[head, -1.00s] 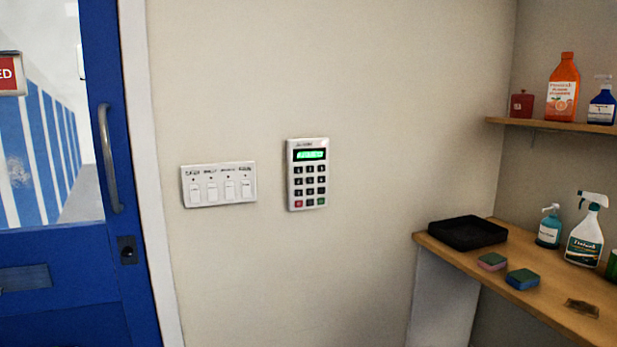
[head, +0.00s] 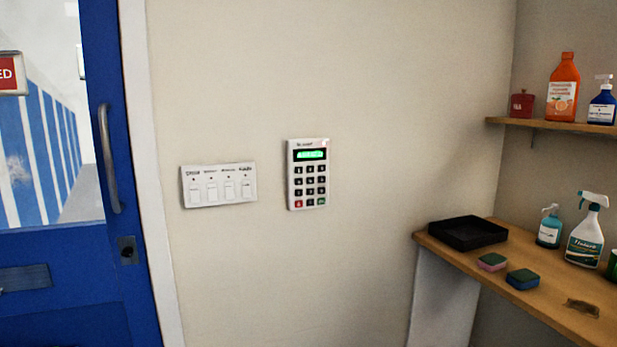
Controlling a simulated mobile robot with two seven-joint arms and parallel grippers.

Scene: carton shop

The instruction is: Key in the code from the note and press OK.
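A white keypad (head: 308,174) is fixed to the beige wall in the middle of the head view. It has a lit green display (head: 312,154) whose text is too small to read. Below the display are rows of dark keys, with a red key (head: 298,204) at the bottom left and a green key (head: 321,201) at the bottom right. No note can be made out in this view. Neither of my grippers is in view.
A white panel of switches (head: 219,186) is left of the keypad. A blue door (head: 125,200) with a handle stands at the left. At the right, a wooden counter (head: 520,291) holds a black tray (head: 467,220), sponges and spray bottles. A shelf (head: 545,125) holds more bottles.

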